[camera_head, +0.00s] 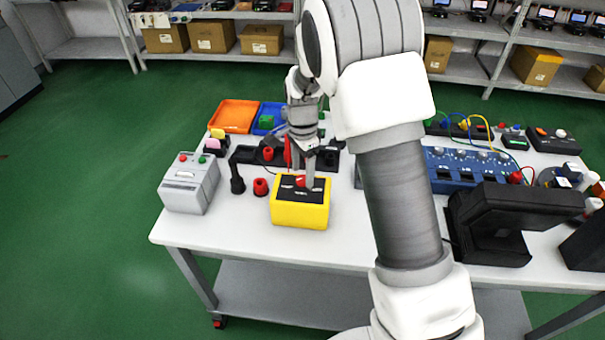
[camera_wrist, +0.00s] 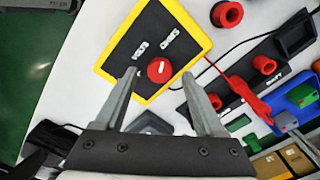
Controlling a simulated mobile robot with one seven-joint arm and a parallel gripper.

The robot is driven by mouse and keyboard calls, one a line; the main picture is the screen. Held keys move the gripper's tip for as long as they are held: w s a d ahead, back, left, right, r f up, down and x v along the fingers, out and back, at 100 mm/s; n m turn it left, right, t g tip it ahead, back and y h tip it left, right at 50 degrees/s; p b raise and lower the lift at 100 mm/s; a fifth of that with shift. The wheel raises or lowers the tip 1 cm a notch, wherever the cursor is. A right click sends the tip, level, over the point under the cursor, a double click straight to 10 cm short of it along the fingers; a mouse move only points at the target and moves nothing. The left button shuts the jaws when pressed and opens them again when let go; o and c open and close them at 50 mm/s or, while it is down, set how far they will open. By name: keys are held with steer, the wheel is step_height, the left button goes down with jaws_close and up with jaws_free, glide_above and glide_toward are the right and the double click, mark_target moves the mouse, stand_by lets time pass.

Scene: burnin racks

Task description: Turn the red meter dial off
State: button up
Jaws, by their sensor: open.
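The red meter dial (camera_wrist: 159,70) is a round red knob with a white pointer line, set in the black face of a yellow meter box (camera_head: 301,215). In the head view the dial (camera_head: 300,181) shows in part beside my gripper. My gripper (camera_wrist: 160,88) is open, with its two fingers on either side of the dial in the wrist view. The fingertips appear close to the box face; I cannot tell whether they touch the dial. In the head view my gripper (camera_head: 299,180) points down over the box top.
A red ring-shaped part (camera_head: 261,187) and a black stand (camera_head: 236,178) are left of the box. A grey box with buttons (camera_head: 189,187) stands further left. Orange (camera_head: 234,115) and blue trays are behind. A red lead (camera_wrist: 250,98) runs beside the box. The table front is clear.

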steer(key=shift+f, duration=0.8)
jaws_close()
